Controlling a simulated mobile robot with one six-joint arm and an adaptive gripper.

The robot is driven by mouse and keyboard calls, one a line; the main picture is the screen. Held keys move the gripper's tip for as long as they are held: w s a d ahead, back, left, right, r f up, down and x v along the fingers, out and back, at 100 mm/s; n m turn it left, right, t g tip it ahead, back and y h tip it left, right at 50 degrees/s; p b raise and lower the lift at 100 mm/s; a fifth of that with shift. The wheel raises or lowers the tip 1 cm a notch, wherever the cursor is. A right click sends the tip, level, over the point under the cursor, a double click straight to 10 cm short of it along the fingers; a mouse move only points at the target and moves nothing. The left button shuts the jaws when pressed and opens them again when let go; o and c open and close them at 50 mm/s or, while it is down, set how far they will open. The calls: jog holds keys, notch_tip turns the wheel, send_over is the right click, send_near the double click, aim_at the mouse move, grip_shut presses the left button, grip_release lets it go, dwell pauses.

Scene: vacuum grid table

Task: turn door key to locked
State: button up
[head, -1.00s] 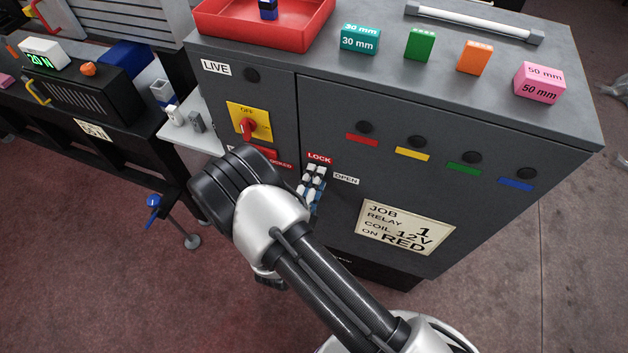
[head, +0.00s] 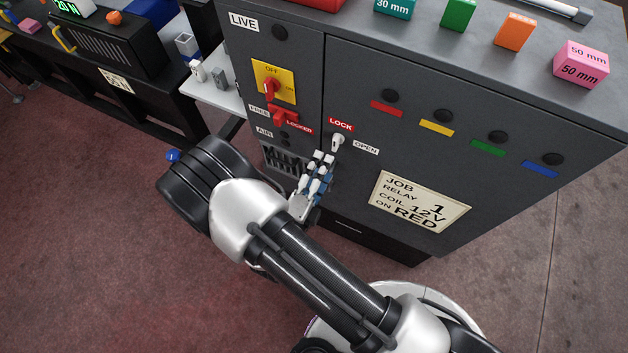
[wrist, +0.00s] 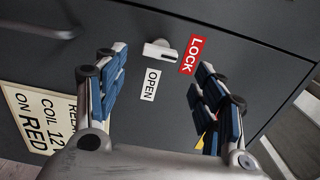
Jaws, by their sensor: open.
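The door key (head: 338,141) is a small pale knob on the grey cabinet door, just below the red LOCK label (head: 341,125) and left of the white OPEN label (head: 366,148). In the wrist view the key (wrist: 158,50) lies crosswise, one end towards the LOCK label (wrist: 193,55), with the OPEN label (wrist: 151,84) below it. My gripper (head: 323,158) is open and empty in front of the door, just below the key in the head view. In the wrist view the key shows between and beyond the blue-padded fingers of my gripper (wrist: 160,62); no contact shows.
A job card (head: 420,205) is on the door to the right. A dark handle (wrist: 40,30) shows in the wrist view.

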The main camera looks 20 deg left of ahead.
jog(key=shift+s+a, duration=0.15)
jog(key=shift+s, duration=2.15)
jog(key=w+d+r+m+g+h, duration=0.2)
jog(key=d+r+m+g+h, duration=0.35)
jog(key=d+r+m, duration=0.45)
jog(key=w+d+r+m+g+h, duration=0.2)
jog(key=d+r+m+g+h, duration=0.35)
jog(key=d+m, duration=0.4)
jog(key=s+d+r+m+g+y, duration=0.65)
jog(key=s+d+m, duration=0.3)
jog(key=m, duration=1.15)
notch_tip(320, 180, up, 7)
jog(key=s+a+m+t+y, duration=0.1)
jog(key=s+m+t+y, duration=0.2)
jog(key=m, duration=0.9)
jog(key=t+y, duration=0.1)
jog(key=y, duration=0.1)
jog(key=shift+m+y, duration=0.35)
